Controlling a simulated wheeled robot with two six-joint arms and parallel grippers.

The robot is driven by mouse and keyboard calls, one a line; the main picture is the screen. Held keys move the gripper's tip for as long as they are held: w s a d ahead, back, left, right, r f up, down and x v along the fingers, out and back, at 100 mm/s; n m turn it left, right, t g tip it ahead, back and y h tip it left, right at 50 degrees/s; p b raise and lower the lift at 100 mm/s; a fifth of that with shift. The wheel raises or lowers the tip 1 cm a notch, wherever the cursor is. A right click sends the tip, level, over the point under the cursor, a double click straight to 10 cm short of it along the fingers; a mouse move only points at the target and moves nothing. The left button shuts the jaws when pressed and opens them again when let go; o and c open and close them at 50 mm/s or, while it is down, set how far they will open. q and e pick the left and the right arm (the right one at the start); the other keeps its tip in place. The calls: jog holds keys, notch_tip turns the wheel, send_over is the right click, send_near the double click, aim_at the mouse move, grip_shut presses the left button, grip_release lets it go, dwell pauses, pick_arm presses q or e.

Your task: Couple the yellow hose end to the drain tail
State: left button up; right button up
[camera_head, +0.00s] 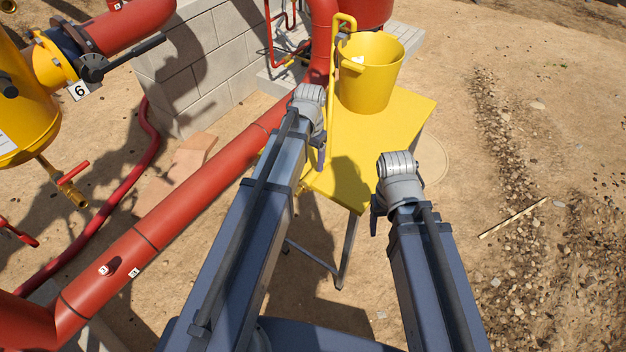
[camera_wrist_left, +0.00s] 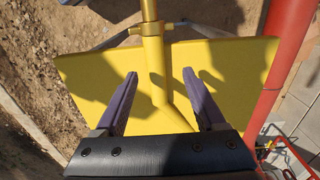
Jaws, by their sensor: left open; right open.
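A yellow pipe with a hooked top (camera_head: 345,22), perhaps the yellow hose end, stands at the left of the yellow table. A yellow pipe with a collar (camera_wrist_left: 153,58) shows in the left wrist view. My left gripper (camera_head: 320,155) is over the table's left edge. In the left wrist view its fingers (camera_wrist_left: 160,73) are open and empty, with the pipe showing between and beyond them; I cannot tell the gap. A brass outlet (camera_head: 78,198), apparently the drain tail, hangs below the yellow vessel at left, beside a red lever (camera_head: 74,172). My right gripper (camera_head: 376,212) is largely hidden behind its wrist.
A yellow bucket (camera_head: 369,85) stands on the yellow table (camera_head: 400,125). A thick red pipe (camera_head: 185,195) crosses diagonally between the table and the yellow vessel (camera_head: 30,110). A block wall (camera_head: 205,65) stands behind. Open sandy ground lies at right.

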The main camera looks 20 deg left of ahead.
aim_at(312, 173)
pick_arm(q)
jog(key=shift+s+d+f+b, duration=0.1)
jog(key=shift+d+f+b, duration=0.05)
jog(key=shift+f+b, duration=1.25)
jog(key=shift+s+d+f+b, duration=0.1)
jog(key=shift+d+f+b, duration=0.05)
jog(key=shift+f+b, duration=1.2)
grip_shut()
